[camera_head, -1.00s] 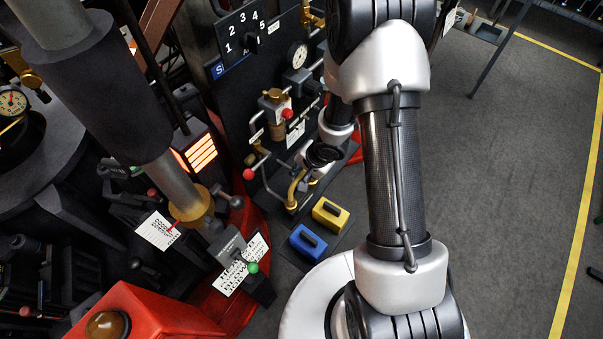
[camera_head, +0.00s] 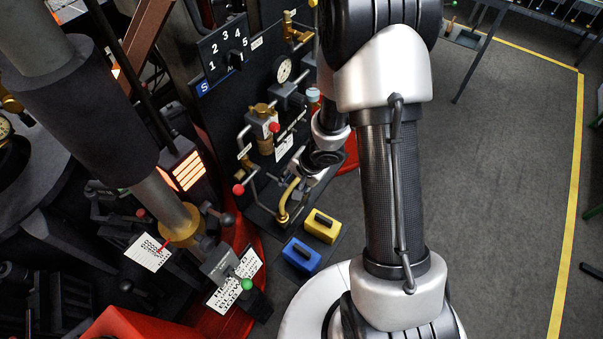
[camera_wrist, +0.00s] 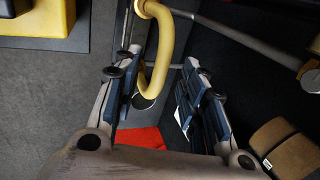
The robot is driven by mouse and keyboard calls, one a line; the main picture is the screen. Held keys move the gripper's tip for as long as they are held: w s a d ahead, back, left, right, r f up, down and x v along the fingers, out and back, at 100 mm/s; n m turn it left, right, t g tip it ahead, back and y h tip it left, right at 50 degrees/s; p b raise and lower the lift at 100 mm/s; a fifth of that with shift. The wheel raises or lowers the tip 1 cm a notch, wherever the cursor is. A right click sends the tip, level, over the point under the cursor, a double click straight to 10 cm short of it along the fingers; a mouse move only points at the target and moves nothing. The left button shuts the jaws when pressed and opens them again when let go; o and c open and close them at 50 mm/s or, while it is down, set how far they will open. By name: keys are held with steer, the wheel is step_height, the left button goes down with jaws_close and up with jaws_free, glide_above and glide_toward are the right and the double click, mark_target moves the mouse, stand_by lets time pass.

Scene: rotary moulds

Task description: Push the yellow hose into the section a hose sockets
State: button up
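The yellow hose (camera_head: 289,192) is a short curved tube low on the dark panel, with a brass-coloured collar (camera_head: 283,215) at its lower end. In the wrist view the hose (camera_wrist: 164,48) curves down between my two finger pads. My gripper (camera_head: 306,179) is beside the hose at the panel. In the wrist view my gripper (camera_wrist: 160,85) is open, with a clear gap between its fingers; a firm hold is not visible. The hose's free end points toward a dark round opening or disc (camera_wrist: 144,101). I cannot tell which parts are the section a sockets.
A yellow block (camera_head: 322,226) and a blue block (camera_head: 300,255) stand on a dark mat below the hose. A red-knobbed lever (camera_head: 239,189) and pipes are left of it. A gauge (camera_head: 284,70) and numbered dial are above. Open grey floor (camera_head: 500,170) lies right.

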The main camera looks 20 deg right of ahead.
steer(key=v, duration=0.8)
steer(key=shift+s+r, duration=0.1)
steer(key=shift+s, duration=0.05)
